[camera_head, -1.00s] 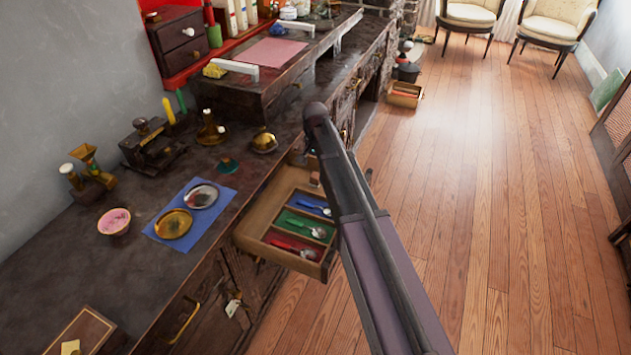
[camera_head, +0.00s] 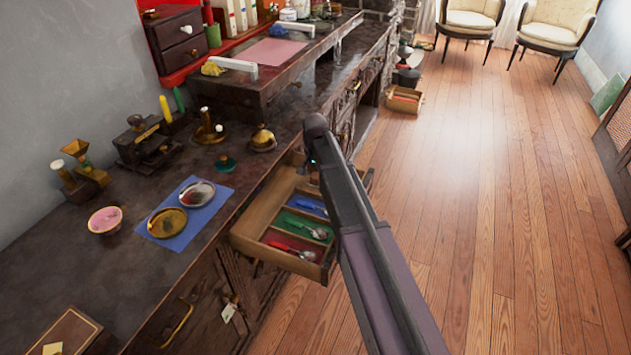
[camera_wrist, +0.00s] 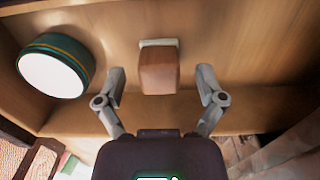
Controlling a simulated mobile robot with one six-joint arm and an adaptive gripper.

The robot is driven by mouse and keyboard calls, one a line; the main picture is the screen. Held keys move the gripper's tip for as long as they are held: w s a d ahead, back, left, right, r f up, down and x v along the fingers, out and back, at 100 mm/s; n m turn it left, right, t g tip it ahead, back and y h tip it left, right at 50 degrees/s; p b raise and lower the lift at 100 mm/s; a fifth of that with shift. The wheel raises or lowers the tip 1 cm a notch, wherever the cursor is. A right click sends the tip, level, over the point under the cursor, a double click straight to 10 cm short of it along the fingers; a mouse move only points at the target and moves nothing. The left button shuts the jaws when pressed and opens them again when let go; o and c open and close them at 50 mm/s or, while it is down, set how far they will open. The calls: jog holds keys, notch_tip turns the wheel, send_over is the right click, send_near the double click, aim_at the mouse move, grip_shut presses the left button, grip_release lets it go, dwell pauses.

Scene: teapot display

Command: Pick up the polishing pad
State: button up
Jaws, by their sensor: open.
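The polishing pad (camera_wrist: 159,70) appears in the wrist view as a reddish-brown block with a pale strip along its far edge. It sits in the wooden drawer (camera_wrist: 215,105). My gripper (camera_wrist: 161,76) is open, with one finger to the left of the block and one to the right, and a gap on both sides. In the head view the open drawer (camera_head: 250,243) sticks out from the counter, and my arm covers its right part. The pad and my fingers are hidden there.
A round white-faced tin (camera_wrist: 53,74) with a green band lies left of the pad in the drawer. Spoons lie in coloured compartments nearer the front. The dark counter (camera_head: 110,265) holds a blue cloth (camera_head: 160,241) with two metal dishes.

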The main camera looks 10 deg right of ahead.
aim_at(315, 175)
jog(key=c, duration=1.1)
jog(key=shift+c, duration=0.2)
jog(key=shift+r, duration=0.15)
notch_tip(315, 175, up, 3)
jog(key=p, duration=0.3)
jog(key=shift+r+p, duration=0.15)
jog(key=shift+p, duration=0.15)
jog(key=s, duration=0.5)
jog(key=s+d+r+p, duration=0.1)
jog(key=s, duration=1)
jog(key=shift+d+r, duration=0.2)
jog(key=shift+d, duration=0.2)
